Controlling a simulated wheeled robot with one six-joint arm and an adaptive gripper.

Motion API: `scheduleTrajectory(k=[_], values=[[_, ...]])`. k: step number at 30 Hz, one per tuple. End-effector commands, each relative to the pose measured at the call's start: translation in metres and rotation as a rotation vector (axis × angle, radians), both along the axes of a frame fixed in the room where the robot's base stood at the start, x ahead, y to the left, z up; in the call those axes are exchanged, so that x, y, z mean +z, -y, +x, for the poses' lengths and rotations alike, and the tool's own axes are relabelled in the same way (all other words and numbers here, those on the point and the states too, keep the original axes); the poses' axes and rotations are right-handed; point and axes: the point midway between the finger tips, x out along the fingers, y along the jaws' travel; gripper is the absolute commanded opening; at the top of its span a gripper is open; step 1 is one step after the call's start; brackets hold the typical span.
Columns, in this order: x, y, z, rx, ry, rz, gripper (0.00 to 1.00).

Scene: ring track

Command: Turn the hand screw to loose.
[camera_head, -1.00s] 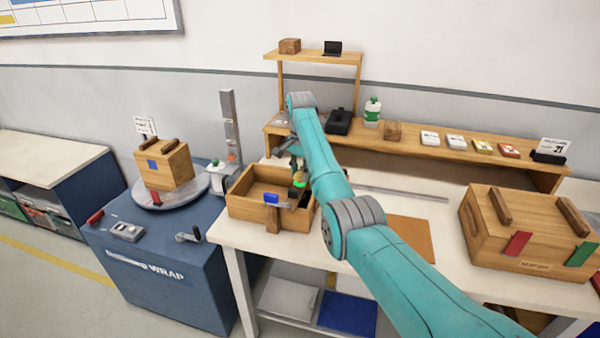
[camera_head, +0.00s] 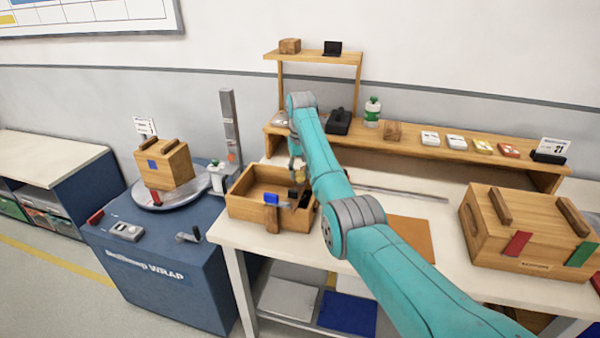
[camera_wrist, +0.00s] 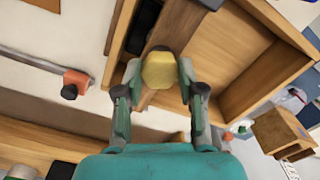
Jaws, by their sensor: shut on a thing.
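My gripper (camera_wrist: 157,85) is shut on a yellow faceted, knob-like piece (camera_wrist: 158,70) in the wrist view, with one finger on each side. I cannot tell for sure whether this piece is the hand screw's handle. A wooden bar lies below it, and a dark round end shows just beyond it. In the head view my gripper (camera_head: 297,165) is over the right part of an open wooden box (camera_head: 245,207), partly hidden by my arm. A blue piece (camera_head: 271,199) and a wooden block (camera_head: 272,218) are at the box's front wall.
A metal rail (camera_head: 405,193) lies right of the box. An orange stop with a black knob (camera_wrist: 75,83) shows in the wrist view. A lidded wooden crate (camera_head: 525,230) stands at the right. A turntable (camera_head: 170,193) with a box is at the left. A shelf (camera_head: 400,140) runs behind.

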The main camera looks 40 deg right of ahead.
Motion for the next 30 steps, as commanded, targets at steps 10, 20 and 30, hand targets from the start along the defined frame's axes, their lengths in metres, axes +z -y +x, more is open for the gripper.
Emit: scheduleTrajectory(k=[10, 20, 30], values=[[0.0001, -0.0002, 0.0002, 0.327, 0.002, 0.002, 0.04], [0.0002, -0.0001, 0.0002, 0.64, 0.003, 0.002, 0.04], [0.0002, 0.0, 0.0002, 0.963, 0.005, 0.003, 0.04]])
